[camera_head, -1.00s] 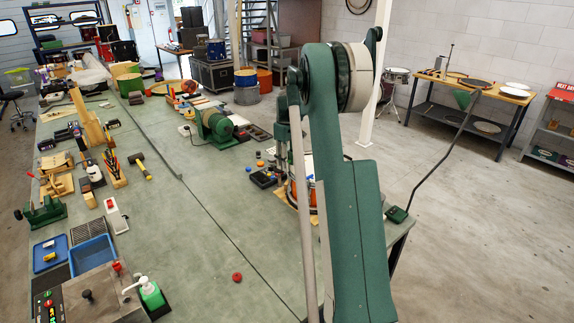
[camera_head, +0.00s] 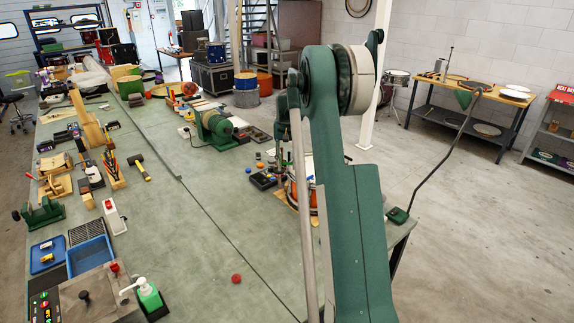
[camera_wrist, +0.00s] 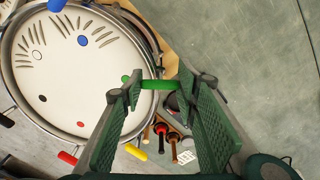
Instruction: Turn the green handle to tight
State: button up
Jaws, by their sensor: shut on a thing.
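The green handle (camera_wrist: 157,84) lies crosswise between my gripper's fingertips (camera_wrist: 158,82) in the wrist view, at the right rim of the drum. Both fingertips meet its ends, so my gripper is shut on it. The drum (camera_wrist: 75,98) has a white head with coloured dots, including a green dot (camera_wrist: 125,78) near the green handle. Short fan-like marks are drawn on the upper part of the head. In the head view the orange drum (camera_head: 309,196) stands on the bench, mostly hidden behind my arm; my gripper is hidden there too.
Other handles ring the drum: yellow (camera_wrist: 136,152), red (camera_wrist: 67,158) and black (camera_wrist: 6,121). Wooden-handled tools (camera_wrist: 176,147) lie below the green handle. A black tray (camera_head: 264,180) stands left of the drum.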

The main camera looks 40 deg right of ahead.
jog(key=m, duration=0.7)
jog(key=m+b, duration=0.1)
jog(key=m, duration=0.5)
jog(key=shift+m, duration=0.4)
jog(key=m, duration=1.3)
jog(key=o, duration=0.9)
jog(key=shift+r, duration=0.1)
